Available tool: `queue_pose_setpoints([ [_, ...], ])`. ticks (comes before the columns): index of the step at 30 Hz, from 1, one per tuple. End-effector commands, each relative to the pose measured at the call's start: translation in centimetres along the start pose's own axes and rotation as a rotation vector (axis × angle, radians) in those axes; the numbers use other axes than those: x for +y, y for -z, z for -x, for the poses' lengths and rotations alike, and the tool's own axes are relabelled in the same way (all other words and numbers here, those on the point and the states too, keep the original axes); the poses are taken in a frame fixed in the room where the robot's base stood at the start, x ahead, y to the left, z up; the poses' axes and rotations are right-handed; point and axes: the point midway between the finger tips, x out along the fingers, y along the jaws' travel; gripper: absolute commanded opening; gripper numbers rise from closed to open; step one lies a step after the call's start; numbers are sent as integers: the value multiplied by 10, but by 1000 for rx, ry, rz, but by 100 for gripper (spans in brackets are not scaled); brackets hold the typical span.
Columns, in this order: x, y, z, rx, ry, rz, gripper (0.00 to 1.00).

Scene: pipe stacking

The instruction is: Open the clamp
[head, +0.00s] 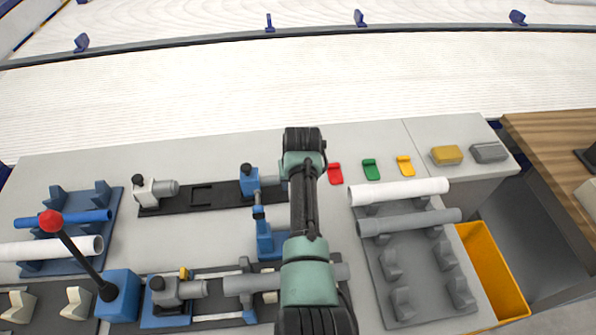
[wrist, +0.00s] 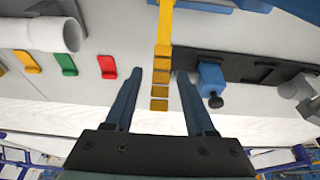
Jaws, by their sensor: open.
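My gripper (wrist: 172,76) is open in the wrist view, with its two dark blue fingers apart. A yellow bar (wrist: 164,25) runs down from the top edge of that view, its stepped lower end showing between or beyond the fingers. I see no finger closed on it, and I cannot tell whether they touch. It may be the clamp's handle. In the head view a blue upright device (head: 265,238), which looks like the clamp, stands left of my arm. My arm hides the yellow bar and my gripper there.
Grey pipe (head: 240,284) lies across the front fixture. A blue fitting (head: 249,180) sits on the black rail, close to my right finger in the wrist view (wrist: 211,78). Red (head: 334,173), green (head: 371,169) and yellow (head: 405,165) tabs lie right of my arm. White pipe (head: 398,191) rests on the grey rack.

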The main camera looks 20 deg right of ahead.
Motion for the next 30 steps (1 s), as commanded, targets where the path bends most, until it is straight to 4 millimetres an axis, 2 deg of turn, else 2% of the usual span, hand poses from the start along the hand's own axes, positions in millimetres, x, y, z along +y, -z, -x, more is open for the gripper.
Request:
queue_pose_setpoints([
  [19,0,0,101,3,0,1,55],
  [24,0,0,116,1,0,1,55],
  [30,0,0,120,0,0,1,55],
])
